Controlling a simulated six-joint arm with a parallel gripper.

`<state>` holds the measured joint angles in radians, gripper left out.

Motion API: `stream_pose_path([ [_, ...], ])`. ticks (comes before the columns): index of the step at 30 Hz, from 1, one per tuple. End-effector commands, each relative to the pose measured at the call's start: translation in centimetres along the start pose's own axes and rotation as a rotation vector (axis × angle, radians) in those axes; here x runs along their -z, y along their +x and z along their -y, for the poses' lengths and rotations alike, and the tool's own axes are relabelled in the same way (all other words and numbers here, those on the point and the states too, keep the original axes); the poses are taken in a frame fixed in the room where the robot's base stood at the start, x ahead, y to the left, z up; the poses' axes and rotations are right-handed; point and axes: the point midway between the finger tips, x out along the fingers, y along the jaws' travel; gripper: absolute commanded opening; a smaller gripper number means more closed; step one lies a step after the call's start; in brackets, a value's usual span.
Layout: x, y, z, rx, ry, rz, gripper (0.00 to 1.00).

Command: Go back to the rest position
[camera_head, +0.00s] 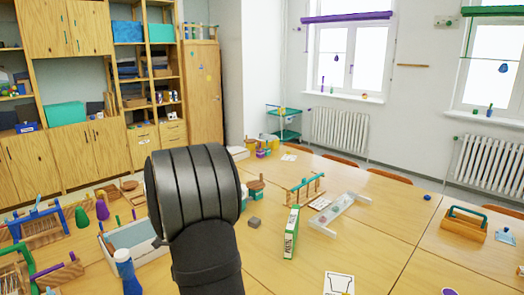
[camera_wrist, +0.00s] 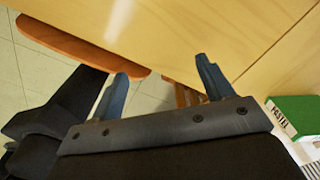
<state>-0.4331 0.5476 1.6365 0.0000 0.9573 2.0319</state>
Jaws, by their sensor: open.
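My gripper (camera_wrist: 160,85) shows in the wrist view with its two dark blue-grey fingers spread apart. Nothing is between the fingers. Below and beyond them are the table edge, a chair and the tiled floor. In the head view my dark arm rises in front of the table and hides part of it; the fingers do not show there.
A wooden table (camera_head: 395,235) holds a green box (camera_head: 291,232), a wooden rack (camera_head: 305,188), a clear tray (camera_head: 340,213) and a wooden caddy (camera_head: 464,225). The green box also shows at right in the wrist view (camera_wrist: 298,112). An orange-brown chair (camera_wrist: 75,42) stands at the table edge.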

Motion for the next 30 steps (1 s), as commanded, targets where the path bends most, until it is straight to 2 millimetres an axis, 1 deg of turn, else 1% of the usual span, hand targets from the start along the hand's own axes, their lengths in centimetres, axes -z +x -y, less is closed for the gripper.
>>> stream_pose_path([
  [1, 0.7, 0.3, -0.8, -0.002, 0.002, -0.001, 0.74],
  [6, 2.6, 1.4, -3.0, -0.002, 0.007, -0.001, 0.74],
  [8, 3.4, 1.8, -3.9, -0.002, 0.008, -0.001, 0.74],
  [9, 3.3, 2.1, -4.2, -0.002, 0.007, -0.001, 0.74],
  [12, 1.2, 3.3, -4.2, -0.002, 0.002, -0.001, 0.74],
  [18, -1.6, 4.9, -4.4, -0.001, 0.004, -0.001, 0.74],
  [24, -2.9, 5.7, -4.5, -0.001, 0.006, -0.001, 0.74],
  [30, -3.2, 5.8, -4.5, 0.0, 0.007, 0.0, 0.74],
])
